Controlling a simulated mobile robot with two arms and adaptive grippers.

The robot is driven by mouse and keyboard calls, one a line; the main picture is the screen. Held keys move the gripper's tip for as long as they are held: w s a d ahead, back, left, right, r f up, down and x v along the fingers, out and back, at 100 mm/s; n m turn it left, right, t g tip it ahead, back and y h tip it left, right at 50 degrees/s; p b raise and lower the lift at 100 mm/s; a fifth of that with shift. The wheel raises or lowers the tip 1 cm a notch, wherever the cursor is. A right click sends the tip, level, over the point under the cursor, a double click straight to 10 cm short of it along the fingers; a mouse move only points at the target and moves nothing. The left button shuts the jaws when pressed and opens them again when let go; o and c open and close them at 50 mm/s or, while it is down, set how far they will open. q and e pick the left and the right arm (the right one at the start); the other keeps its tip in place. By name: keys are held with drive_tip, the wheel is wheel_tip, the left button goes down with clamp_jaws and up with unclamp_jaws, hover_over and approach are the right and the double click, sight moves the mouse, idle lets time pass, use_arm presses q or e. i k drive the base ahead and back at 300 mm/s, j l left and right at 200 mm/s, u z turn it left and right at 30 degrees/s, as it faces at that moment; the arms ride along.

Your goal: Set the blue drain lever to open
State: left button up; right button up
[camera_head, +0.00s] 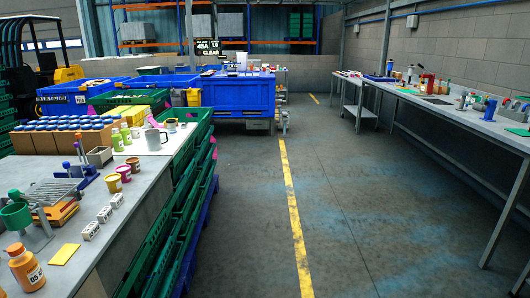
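I cannot make out for sure which part is the blue drain lever. On the left workbench, small blue-topped handles (67,166) stand by a metal wire rack (52,192). Several small blue items also lie on the right workbench, too small to tell apart. Large blue bins (243,93) stand at the back. Neither of my grippers is in view.
The left workbench (134,193) carries jars, cups and a grey mug (155,138). Green crates (150,262) line its side. The right workbench (470,118) holds bottles and tools. The grey floor (345,200) between them is clear, with a yellow line (293,213).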

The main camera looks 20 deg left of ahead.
sight(66, 165)
drive_tip(key=i+j+u, duration=0.1)
drive_tip(key=i+u, duration=0.3)
drive_tip(key=i, duration=1.5)
